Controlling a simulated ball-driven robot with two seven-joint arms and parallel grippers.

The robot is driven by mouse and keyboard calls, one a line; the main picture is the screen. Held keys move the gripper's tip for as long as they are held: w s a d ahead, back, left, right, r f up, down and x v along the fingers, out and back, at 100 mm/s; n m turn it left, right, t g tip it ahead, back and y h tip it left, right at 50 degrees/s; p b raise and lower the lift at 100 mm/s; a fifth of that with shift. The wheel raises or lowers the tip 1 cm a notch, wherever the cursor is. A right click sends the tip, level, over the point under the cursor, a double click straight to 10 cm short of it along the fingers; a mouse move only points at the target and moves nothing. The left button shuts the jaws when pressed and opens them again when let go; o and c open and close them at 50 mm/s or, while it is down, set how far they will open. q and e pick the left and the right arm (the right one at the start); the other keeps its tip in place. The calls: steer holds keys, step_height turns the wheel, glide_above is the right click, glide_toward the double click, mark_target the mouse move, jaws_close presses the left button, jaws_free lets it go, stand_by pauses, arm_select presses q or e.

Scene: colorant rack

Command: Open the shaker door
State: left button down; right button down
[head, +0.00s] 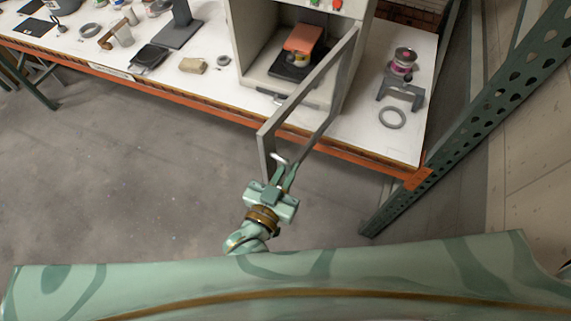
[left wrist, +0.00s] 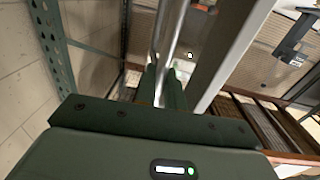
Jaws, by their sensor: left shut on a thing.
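The grey shaker door (head: 306,84) stands swung well out from the shaker cabinet (head: 243,50), past the front edge of the table. The open cabinet shows a red-orange block (head: 304,40) inside. My left gripper (head: 284,174) is at the door's outer end, shut on the metal door handle (head: 280,158). In the left wrist view the handle (left wrist: 172,38) runs between the fingers (left wrist: 160,83), with the door edge (left wrist: 232,55) to its right. My right gripper is not in view.
The white table (head: 350,128) has an orange front edge. A grey stand (head: 403,95) with a can (head: 403,62) and a grey ring (head: 392,118) sit right of the door. A green rack post (head: 470,115) stands farther right. Floor (head: 130,170) left of the gripper is clear.

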arm_select(q)
steer(key=shift+w+r, duration=0.2)
steer(key=c, duration=1.6)
jaws_free()
steer(key=shift+c, duration=0.2)
steer(key=shift+w+d+f, duration=0.1)
steer(key=shift+f, duration=0.05)
steer(key=b+v, duration=0.2)
steer(key=v, duration=1.4)
steer(key=shift+b, duration=0.4)
